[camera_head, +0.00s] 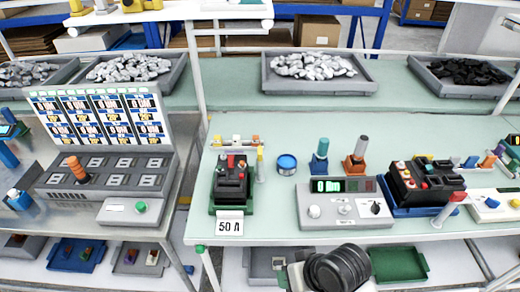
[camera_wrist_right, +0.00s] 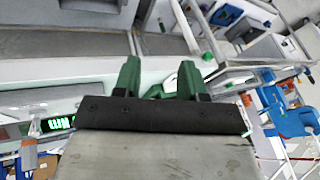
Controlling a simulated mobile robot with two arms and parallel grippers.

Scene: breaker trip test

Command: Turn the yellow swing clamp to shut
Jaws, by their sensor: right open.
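A black breaker (camera_head: 231,180) sits in a green-based fixture (camera_head: 218,210) on the pale green bench, in the head view. A slim upright piece with a yellow top (camera_head: 260,154) stands at the right of the breaker and looks like the yellow swing clamp. It is too small to tell how far it is turned. My right gripper (camera_wrist_right: 157,78) shows in the wrist view with its two green fingers apart and nothing between them. The clamp cannot be made out in that view. My left gripper is not in view.
A card reading 50 (camera_head: 230,224) hangs at the fixture's front. A blue round tin (camera_head: 287,164) and a grey tester (camera_head: 344,207) with a green display stand to its right. A second block of breakers (camera_head: 424,185) is farther right.

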